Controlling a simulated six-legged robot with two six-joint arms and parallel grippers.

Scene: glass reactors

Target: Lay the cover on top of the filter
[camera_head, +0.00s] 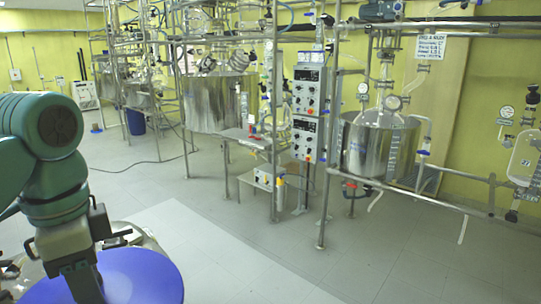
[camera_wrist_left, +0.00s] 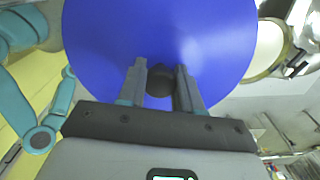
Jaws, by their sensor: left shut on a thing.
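The cover is a round blue disc (camera_head: 140,278) at the lower left of the head view. It fills the top of the left wrist view (camera_wrist_left: 110,35). My left gripper (camera_wrist_left: 160,85) is shut on the cover's dark knob, with one finger on each side. In the head view the gripper (camera_head: 85,280) reaches down onto the disc. A round metal-rimmed vessel, which seems to be the filter (camera_head: 148,242), shows partly behind the disc. A round rimmed vessel also shows beside the disc in the wrist view (camera_wrist_left: 268,48). I cannot tell whether cover and vessel touch. My right gripper is out of view.
A large steel reactor (camera_head: 215,105) stands on a pipe frame behind. Another steel reactor (camera_head: 375,150) hangs in a frame to the right. Control boxes (camera_head: 308,90) are mounted between them. The tiled floor (camera_head: 250,235) in front is clear.

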